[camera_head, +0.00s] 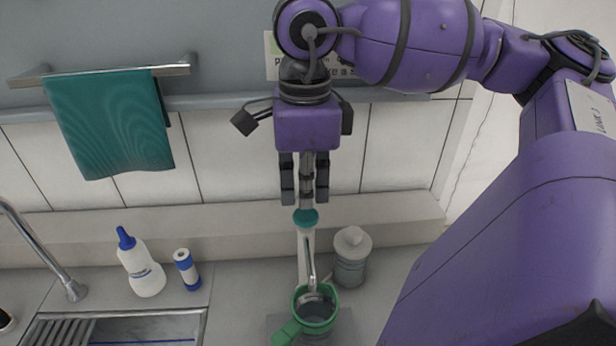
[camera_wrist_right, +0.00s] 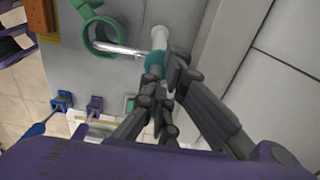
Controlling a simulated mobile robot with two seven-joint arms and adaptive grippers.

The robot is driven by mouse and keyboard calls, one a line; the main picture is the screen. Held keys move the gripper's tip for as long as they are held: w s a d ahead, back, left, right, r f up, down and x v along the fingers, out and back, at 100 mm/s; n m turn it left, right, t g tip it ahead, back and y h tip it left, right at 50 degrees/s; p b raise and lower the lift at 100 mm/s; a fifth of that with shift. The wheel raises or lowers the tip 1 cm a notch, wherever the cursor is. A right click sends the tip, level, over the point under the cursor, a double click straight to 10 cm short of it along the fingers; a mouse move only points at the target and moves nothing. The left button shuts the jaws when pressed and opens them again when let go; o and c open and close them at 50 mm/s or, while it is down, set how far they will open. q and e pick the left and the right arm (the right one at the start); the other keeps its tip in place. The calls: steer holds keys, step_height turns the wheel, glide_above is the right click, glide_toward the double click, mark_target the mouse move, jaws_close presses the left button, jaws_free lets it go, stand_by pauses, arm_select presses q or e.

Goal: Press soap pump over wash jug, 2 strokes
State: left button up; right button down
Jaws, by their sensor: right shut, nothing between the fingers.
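The soap pump shows in the head view as a pale upright stem with a teal collar (camera_head: 306,217) and a metal spout (camera_head: 311,275) reaching over the jug. The green wash jug (camera_head: 315,308) stands below the spout, with its handle toward the lower left. My right gripper (camera_head: 305,195) points down just above the teal collar, shut and empty. In the right wrist view its fingertips (camera_wrist_right: 165,95) are beside the teal collar (camera_wrist_right: 153,65); I cannot tell if they touch. The jug's green rim (camera_wrist_right: 85,35) also shows there. My left gripper is not in view.
A grey lidded jar (camera_head: 351,257) stands close right of the pump. A white bottle with a blue cap (camera_head: 141,264) and a blue-and-white cylinder (camera_head: 187,270) stand left, near the sink (camera_head: 150,328) and tap (camera_head: 45,252). A teal towel (camera_head: 108,122) hangs on the wall.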

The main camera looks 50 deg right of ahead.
mark_target(306, 214)
steer(key=shift+f, duration=0.15)
stand_by(0.4)
steer(key=shift+f, duration=1.5)
steer(key=shift+r, duration=1.7)
steer(key=shift+f, duration=0.1)
